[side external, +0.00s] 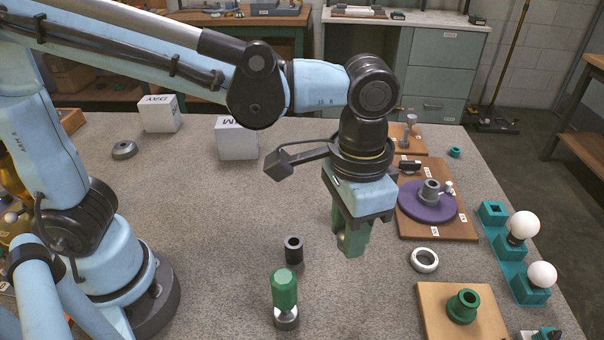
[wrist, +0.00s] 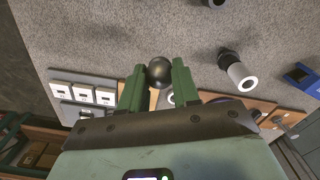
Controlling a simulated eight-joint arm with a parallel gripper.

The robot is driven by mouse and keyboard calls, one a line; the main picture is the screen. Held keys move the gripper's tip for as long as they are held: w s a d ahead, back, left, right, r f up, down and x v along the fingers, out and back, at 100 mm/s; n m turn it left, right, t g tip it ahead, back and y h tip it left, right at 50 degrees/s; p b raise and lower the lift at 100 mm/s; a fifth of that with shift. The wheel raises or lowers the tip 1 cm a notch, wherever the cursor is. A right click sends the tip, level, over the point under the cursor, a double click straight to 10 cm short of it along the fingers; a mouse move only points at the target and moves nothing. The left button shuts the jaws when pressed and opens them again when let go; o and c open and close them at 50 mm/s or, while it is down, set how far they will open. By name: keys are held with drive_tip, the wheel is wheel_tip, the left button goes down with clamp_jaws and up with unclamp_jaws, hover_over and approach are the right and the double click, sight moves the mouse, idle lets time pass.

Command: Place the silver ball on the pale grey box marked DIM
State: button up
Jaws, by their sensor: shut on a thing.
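My gripper (side external: 349,245) hangs above the middle right of the work table, its green fingers pointing down. In the wrist view, a dark, shiny metallic ball (wrist: 159,72) sits between the two green fingertips, and the gripper is shut on it. The ball is hidden in the side view. A pale grey box (side external: 237,143) stands at the back of the table, left of my gripper and apart from it. My arm covers part of its top, and only the end of its lettering, an M, shows clearly.
A second pale box (side external: 160,113), marked DAY, stands farther left. A grey ring (side external: 124,149) lies in front of it. A green-topped cylinder (side external: 285,294) and a dark tube (side external: 293,250) stand nearer.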

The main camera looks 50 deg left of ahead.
drive_tip(key=w+a+r+n, duration=0.2)
drive_tip(key=w+a+n, duration=0.15)
drive_tip(key=a, duration=0.45)
drive_tip(key=w+a+r+n, duration=0.2)
drive_tip(key=w+a+n, duration=0.15)
drive_tip(key=a, duration=0.55)
drive_tip(key=w+a+r+n, duration=0.2)
drive_tip(key=w+a+n, duration=0.15)
drive_tip(key=a, duration=0.45)
drive_tip(key=n, duration=0.3)
hover_over(238, 138)
drive_tip(key=w+a, duration=0.1)
drive_tip(key=a, duration=0.1)
drive_tip(key=f, duration=0.5)
drive_tip(key=shift+w+a+f, duration=0.2)
drive_tip(key=shift+a+f, duration=0.25)
drive_tip(key=shift+f, duration=1.85)
drive_tip(key=shift+f, duration=0.1)
drive_tip(key=o, duration=1)
